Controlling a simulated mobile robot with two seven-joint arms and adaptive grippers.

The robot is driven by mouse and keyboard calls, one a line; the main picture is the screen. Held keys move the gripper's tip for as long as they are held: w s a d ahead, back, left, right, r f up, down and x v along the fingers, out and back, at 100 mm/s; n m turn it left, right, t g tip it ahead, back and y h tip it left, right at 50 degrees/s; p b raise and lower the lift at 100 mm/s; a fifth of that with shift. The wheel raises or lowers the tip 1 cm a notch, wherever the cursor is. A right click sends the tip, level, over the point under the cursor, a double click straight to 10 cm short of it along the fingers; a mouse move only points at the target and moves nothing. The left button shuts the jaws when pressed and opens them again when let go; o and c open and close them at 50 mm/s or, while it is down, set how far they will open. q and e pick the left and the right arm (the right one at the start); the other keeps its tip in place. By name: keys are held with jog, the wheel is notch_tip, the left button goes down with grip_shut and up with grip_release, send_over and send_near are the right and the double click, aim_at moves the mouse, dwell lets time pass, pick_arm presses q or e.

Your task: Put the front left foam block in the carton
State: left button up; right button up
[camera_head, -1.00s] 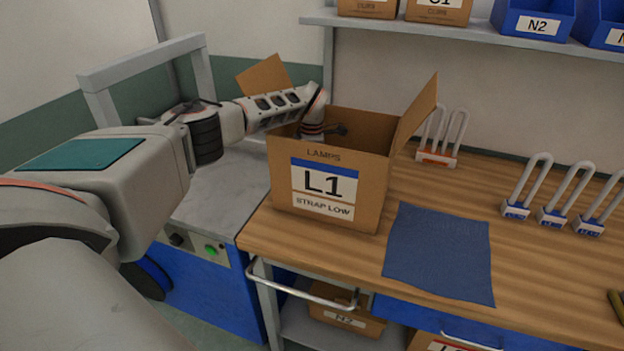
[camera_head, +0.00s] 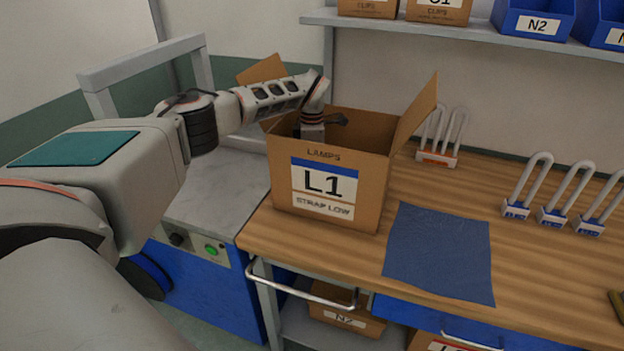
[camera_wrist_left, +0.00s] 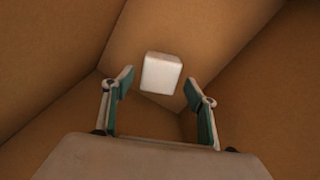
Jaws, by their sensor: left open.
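The open carton (camera_head: 283,199), labelled L1 LAMPS, stands upright on the wooden bench with flaps raised. My left gripper (camera_head: 338,120) reaches into its open top from the left, its lower part partly hidden by the carton walls. In the left wrist view, a white foam block (camera_wrist_left: 161,73) is inside the carton against brown cardboard, beyond the open fingertips of the gripper (camera_wrist_left: 158,85). Gaps show between the block and both fingers. The block is hidden in the head view. My right gripper is not in view.
A blue mat (camera_head: 438,252) lies bare to the right of the carton. Several padlock-like pieces with U-shaped bars (camera_head: 553,200) stand along the back of the bench. A shelf (camera_head: 470,34) with boxes and blue bins (camera_head: 533,18) hangs above. A grey frame (camera_head: 145,66) stands at the left.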

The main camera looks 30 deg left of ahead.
pick_arm(q)
notch_tip(320, 180, up, 9)
jog(key=shift+r, duration=0.15)
dwell(0.6)
